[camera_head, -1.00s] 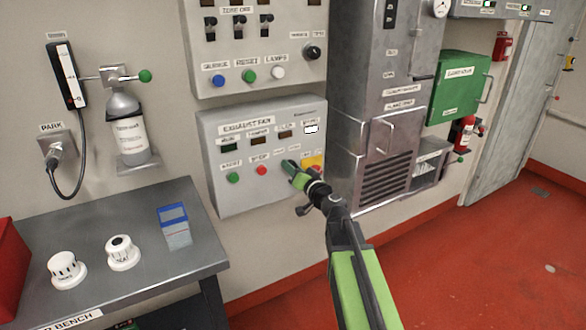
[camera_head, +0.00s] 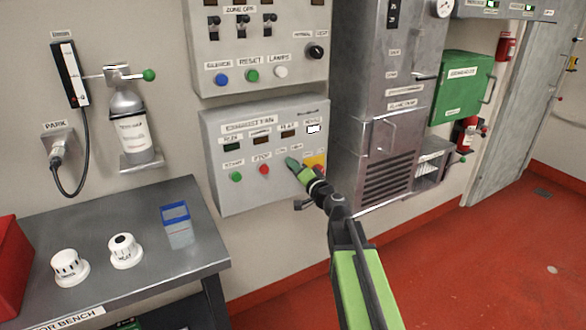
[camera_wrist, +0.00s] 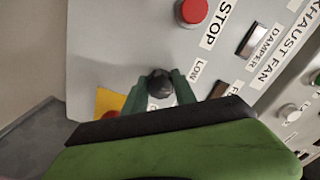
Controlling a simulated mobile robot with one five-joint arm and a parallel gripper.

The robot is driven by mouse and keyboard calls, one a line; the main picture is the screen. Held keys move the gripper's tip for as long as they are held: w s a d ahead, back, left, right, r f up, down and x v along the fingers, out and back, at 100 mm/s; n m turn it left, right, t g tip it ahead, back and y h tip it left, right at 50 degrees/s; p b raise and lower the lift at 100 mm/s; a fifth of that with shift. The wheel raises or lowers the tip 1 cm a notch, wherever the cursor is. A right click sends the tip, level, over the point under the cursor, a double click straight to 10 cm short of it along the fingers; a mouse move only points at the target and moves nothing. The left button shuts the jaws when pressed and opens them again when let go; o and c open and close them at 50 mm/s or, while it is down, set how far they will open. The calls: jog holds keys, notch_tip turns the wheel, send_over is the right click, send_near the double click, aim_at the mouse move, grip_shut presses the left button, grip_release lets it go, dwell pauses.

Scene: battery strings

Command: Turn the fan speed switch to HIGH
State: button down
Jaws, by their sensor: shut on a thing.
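The exhaust fan panel (camera_head: 225,197) is a grey box on the wall, and its fan speed switch is a small dark knob (camera_wrist: 160,83) in the wrist view. A LOW label (camera_wrist: 196,70) lies beside the knob; another label is partly hidden by my gripper. My gripper (camera_head: 293,163) reaches the panel's lower right. In the wrist view its two green fingers (camera_wrist: 160,90) stand on either side of the knob and are shut on it. The knob's exact pointing direction is hard to tell. In the head view the fingers hide the knob.
A red STOP button (camera_wrist: 192,11) and a green button (camera_head: 236,177) sit left of the switch in the head view. A yellow plate (camera_head: 316,159) with a red button lies close to its right. A steel cabinet (camera_head: 392,160) stands to the right.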

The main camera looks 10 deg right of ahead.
jog(key=m, duration=0.3)
jog(key=shift+s+d+m, duration=0.1)
jog(key=shift+m, duration=2.1)
jog(key=c, duration=1)
grip_release()
